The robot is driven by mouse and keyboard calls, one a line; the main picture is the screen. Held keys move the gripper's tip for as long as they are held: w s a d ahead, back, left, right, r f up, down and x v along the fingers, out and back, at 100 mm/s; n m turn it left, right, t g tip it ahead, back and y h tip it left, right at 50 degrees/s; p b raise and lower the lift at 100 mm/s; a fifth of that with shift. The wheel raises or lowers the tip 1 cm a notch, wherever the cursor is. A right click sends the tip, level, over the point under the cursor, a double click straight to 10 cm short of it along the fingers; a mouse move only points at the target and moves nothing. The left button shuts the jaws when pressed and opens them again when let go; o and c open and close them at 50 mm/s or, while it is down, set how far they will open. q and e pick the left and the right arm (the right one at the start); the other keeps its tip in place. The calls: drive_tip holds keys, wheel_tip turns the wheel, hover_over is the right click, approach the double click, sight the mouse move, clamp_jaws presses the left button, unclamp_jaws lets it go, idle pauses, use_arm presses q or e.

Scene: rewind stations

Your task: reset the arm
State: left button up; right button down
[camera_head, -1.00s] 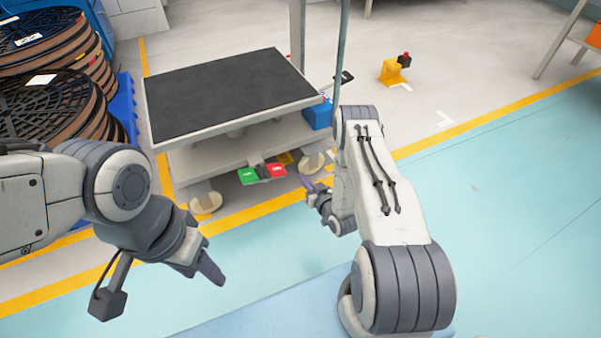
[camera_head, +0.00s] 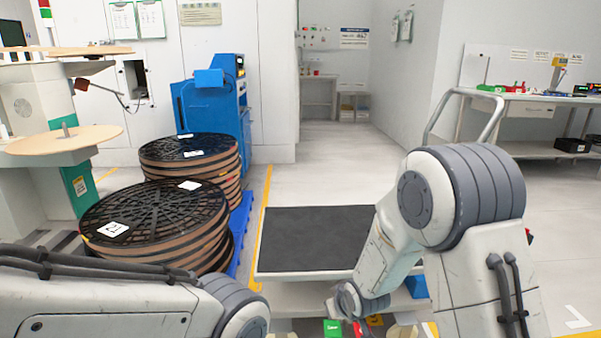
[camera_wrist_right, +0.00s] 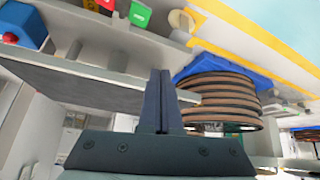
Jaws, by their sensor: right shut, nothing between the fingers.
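My right arm comes in from the right in the head view, with its elbow raised and its forearm angled down to the left. Its wrist end is in front of the cart's front edge, low in the picture. In the right wrist view my right gripper (camera_wrist_right: 161,100) has its two dark fingers together with nothing between them.
Stacked black reels (camera_head: 155,222) stand left of the cart on a blue pallet (camera_head: 240,235). A blue machine (camera_head: 215,105) stands behind them. A bench (camera_head: 530,97) is at the right. The floor (camera_head: 330,170) beyond the cart is clear.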

drive_tip(key=s+a+r+n+g+p, duration=0.15)
drive_tip(key=s+r, duration=0.35)
drive_tip(key=s, duration=0.5)
drive_tip(key=s+a+r+n+g, duration=0.1)
drive_tip(key=s+r+g, duration=0.2)
drive_tip(key=s+r, duration=0.5)
drive_tip(key=s+a+r+n+g+p, duration=0.1)
drive_tip(key=s+r+g, duration=0.15)
drive_tip(key=s, duration=1.05)
wheel_tip(320, 180, up, 38)
drive_tip(key=h+p, duration=0.1)
drive_tip(key=p, duration=3.7)
drive_tip(key=shift+d, duration=0.15)
drive_tip(key=shift+w+m, duration=0.1)
drive_tip(key=shift+m, duration=0.15)
